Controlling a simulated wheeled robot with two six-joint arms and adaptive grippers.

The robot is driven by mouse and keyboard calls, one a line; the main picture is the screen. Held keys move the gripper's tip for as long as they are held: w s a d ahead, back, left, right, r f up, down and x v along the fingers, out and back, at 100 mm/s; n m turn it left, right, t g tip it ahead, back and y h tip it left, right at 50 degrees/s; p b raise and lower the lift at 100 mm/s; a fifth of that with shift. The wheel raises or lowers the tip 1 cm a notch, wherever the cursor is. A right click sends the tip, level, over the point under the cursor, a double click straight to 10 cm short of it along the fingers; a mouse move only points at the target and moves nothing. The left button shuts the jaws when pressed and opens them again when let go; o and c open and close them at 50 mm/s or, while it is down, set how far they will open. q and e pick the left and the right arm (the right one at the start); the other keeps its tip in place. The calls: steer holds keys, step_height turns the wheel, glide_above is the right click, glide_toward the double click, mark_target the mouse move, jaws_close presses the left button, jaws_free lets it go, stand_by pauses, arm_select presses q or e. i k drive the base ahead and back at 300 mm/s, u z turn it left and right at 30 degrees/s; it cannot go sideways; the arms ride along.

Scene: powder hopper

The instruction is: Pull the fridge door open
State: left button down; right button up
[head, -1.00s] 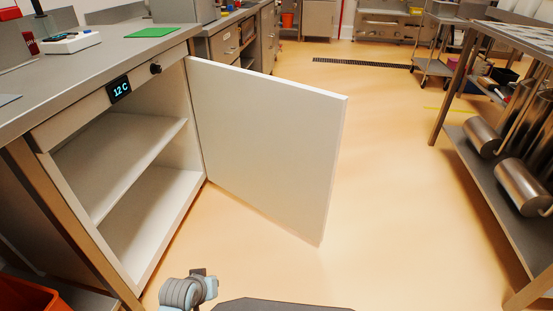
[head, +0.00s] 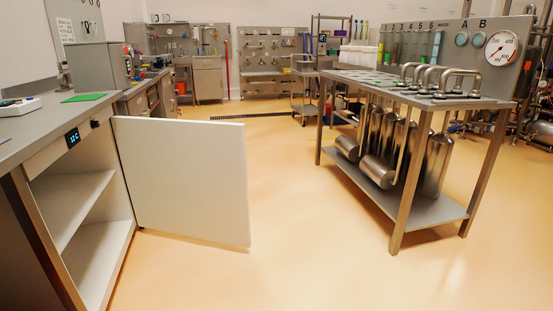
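The fridge door (head: 185,180) is a flat white panel that stands wide open, swung out from the counter on its far side. The fridge (head: 68,205) is built in under the grey counter at the left, and its inside shows a shelf and no contents. A small display (head: 73,138) reading 12 C and a dark knob (head: 95,124) sit on the strip above the opening. Neither of my grippers is in the head view.
A steel table (head: 425,100) with metal cylinders (head: 437,163) on its lower shelf stands at the right. Open orange floor (head: 300,220) lies between it and the door. Benches and a wall panel (head: 270,50) are at the back.

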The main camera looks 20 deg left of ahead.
mark_target(188, 178)
steer(key=u, duration=0.75)
steer(key=i, duration=1.4)
steer(key=z, duration=0.3)
